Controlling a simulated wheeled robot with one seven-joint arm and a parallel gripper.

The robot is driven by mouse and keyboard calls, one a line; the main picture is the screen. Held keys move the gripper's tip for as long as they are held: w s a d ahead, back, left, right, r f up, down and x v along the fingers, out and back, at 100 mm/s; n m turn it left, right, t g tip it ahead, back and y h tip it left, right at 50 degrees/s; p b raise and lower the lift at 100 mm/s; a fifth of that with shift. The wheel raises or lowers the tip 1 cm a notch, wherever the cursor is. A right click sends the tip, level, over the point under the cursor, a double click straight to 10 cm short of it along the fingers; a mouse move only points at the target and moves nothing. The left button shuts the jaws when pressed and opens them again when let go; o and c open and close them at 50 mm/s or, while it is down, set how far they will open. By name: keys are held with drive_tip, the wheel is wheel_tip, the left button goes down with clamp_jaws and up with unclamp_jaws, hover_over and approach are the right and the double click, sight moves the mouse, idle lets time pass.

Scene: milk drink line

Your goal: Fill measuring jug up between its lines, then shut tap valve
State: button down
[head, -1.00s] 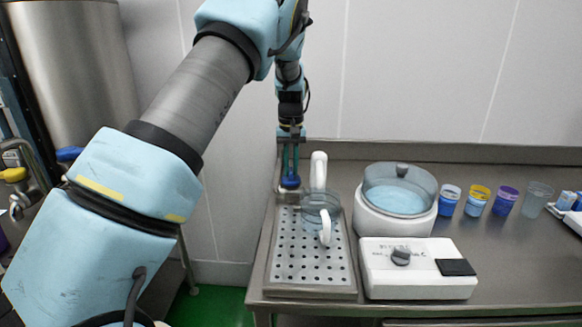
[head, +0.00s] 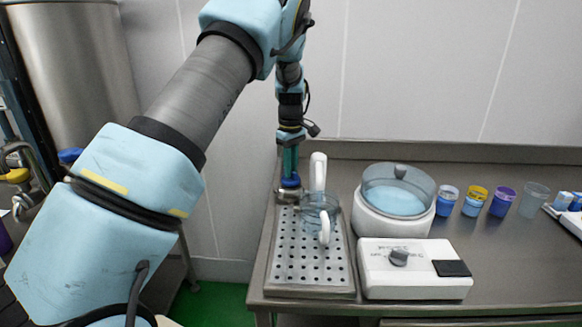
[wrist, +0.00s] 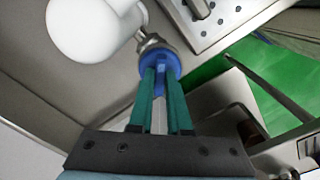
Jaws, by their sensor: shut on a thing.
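The blue tap valve handle (head: 290,182) sits on a metal fitting at the back left of the bench, beside the white tap (head: 318,168). My gripper (head: 290,176) reaches down from above and is shut on this handle. The wrist view shows its green fingers (wrist: 161,80) on either side of the blue handle (wrist: 160,60). The clear measuring jug (head: 318,205), with a white handle (head: 325,232), stands on the drip tray (head: 307,283) at the tap's foot. I cannot make out the jug's lines, its liquid level or any stream.
A white round vessel (head: 375,218) with a clear lid and a white control box (head: 400,283) with a knob stand right of the tray. Several small cups line the bench farther right. A steel tank (head: 80,60) stands at the left. A wall is close behind.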

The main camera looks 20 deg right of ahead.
drive_tip(key=shift+n, duration=0.3)
drive_tip(key=c, duration=0.9)
unclamp_jaws()
drive_tip(key=shift+o, duration=0.2)
wheel_tip(320, 180, up, 11)
drive_tip(key=b, duration=0.2)
drive_tip(key=shift+b, duration=0.4)
drive_tip(key=shift+f, duration=0.1)
